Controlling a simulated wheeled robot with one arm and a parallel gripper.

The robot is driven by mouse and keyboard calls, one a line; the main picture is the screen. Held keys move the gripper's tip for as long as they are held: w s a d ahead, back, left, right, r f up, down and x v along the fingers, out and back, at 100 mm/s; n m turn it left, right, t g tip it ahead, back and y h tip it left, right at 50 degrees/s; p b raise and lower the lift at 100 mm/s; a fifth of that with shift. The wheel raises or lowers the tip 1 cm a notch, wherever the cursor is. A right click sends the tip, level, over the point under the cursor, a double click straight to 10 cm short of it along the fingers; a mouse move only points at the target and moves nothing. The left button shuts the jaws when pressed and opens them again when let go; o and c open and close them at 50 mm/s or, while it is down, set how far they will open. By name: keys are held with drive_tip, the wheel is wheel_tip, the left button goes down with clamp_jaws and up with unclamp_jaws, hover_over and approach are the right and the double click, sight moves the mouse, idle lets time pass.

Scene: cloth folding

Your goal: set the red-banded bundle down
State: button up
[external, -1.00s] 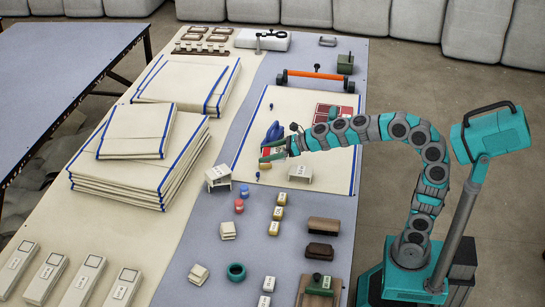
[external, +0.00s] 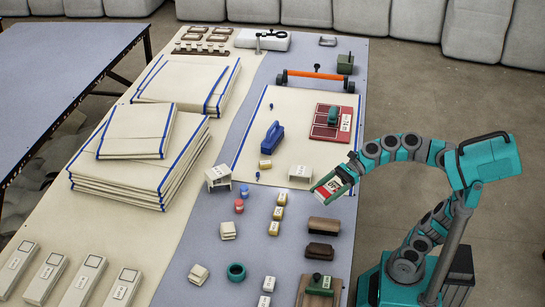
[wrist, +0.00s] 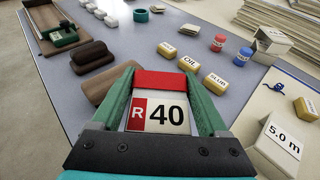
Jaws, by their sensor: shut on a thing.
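The red-banded bundle (external: 326,189) is a small white block with a red band, marked "R 40" in the wrist view (wrist: 168,113). My gripper (external: 333,184) is shut on it, with a green finger along each side; the gripper also shows in the wrist view (wrist: 160,85). The bundle is at the right side of the table, by the near right corner of the cream cloth (external: 257,148). It looks held above the surface, but the exact gap cannot be told. Its underside is hidden.
A white "5.0 m" block (wrist: 284,138) stands beside the gripper. Brown blocks (external: 323,225) and small yellow blocks (external: 277,213) lie nearer on the blue-grey tabletop (external: 215,262). A blue-handled tool (external: 273,139) and a red board (external: 331,124) rest on the cloth.

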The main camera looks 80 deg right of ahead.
sight(322, 211)
drive_tip(key=shift+f+b, duration=0.75)
drive_tip(key=shift+f, duration=2.3)
drive_tip(key=shift+f, duration=0.1)
drive_tip(key=o, duration=1.3)
drive_tip(key=shift+c, duration=0.2)
drive_tip(key=shift+s+d+r, duration=0.3)
drive_tip(key=shift+d+r, duration=0.05)
drive_tip(key=shift+d, duration=0.1)
drive_tip(key=shift+p+v, duration=0.5)
drive_tip(key=shift+v, duration=2.7)
